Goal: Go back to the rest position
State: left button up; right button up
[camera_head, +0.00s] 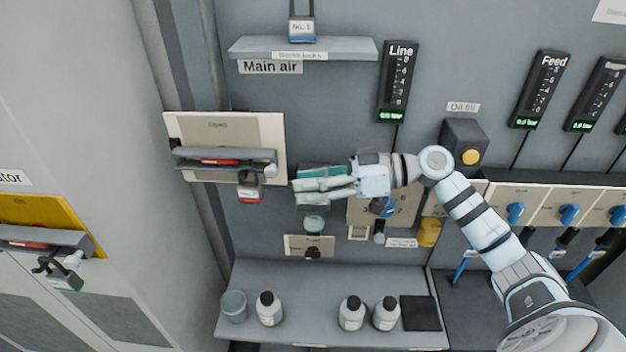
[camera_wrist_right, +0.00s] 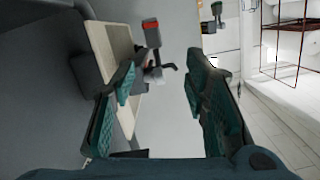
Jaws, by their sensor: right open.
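My right gripper (camera_head: 322,184) is in front of the grey wall panel in the head view, just right of the beige switch plate (camera_head: 265,130) under the "Main air" label. In the right wrist view my right gripper (camera_wrist_right: 165,100) has its two green-padded fingers spread apart, with nothing held between them. A red-and-grey padlock (camera_head: 249,188) hangs under the handle bar (camera_head: 225,160) of that plate. It also shows in the right wrist view (camera_wrist_right: 151,35), beyond the fingers. My left gripper is not in view.
A shelf (camera_head: 330,336) below holds several bottles and a grey cup (camera_head: 234,306). An upper shelf (camera_head: 345,48) carries a "No. 5"-like padlock (camera_head: 301,30). A yellow plate (camera_head: 45,216) with a lock is at left. Gauges and blue valves (camera_head: 516,213) line the right.

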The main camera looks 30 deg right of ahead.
jog(key=s+a+f+m+g+h, duration=0.15)
jog(key=s+f, duration=0.25)
jog(key=f, duration=0.4)
jog(key=s+a+f+g+h, duration=0.1)
jog(key=s+a+f+h, duration=0.25)
jog(key=f, duration=0.35)
jog(key=s+a+f+g+h, duration=0.1)
jog(key=s+f, duration=0.3)
jog(key=f, duration=0.4)
jog(key=s+d+f+m+g+h, duration=0.1)
jog(key=s+d+f+m+h, duration=0.25)
jog(key=s, duration=0.35)
jog(key=s+d+f+m+h, duration=0.3)
jog(key=s+m+h, duration=0.15)
jog(key=s, duration=0.25)
notch_tip(320, 180, down, 19)
jog(key=s+d+g, duration=0.1)
jog(key=s+d, duration=0.1)
jog(key=s+f+g, duration=0.1)
jog(key=s+f, duration=1.1)
jog(key=s, duration=0.1)
jog(key=shift+s+h, duration=0.2)
jog(key=shift+h, duration=0.1)
jog(key=shift+f, duration=0.1)
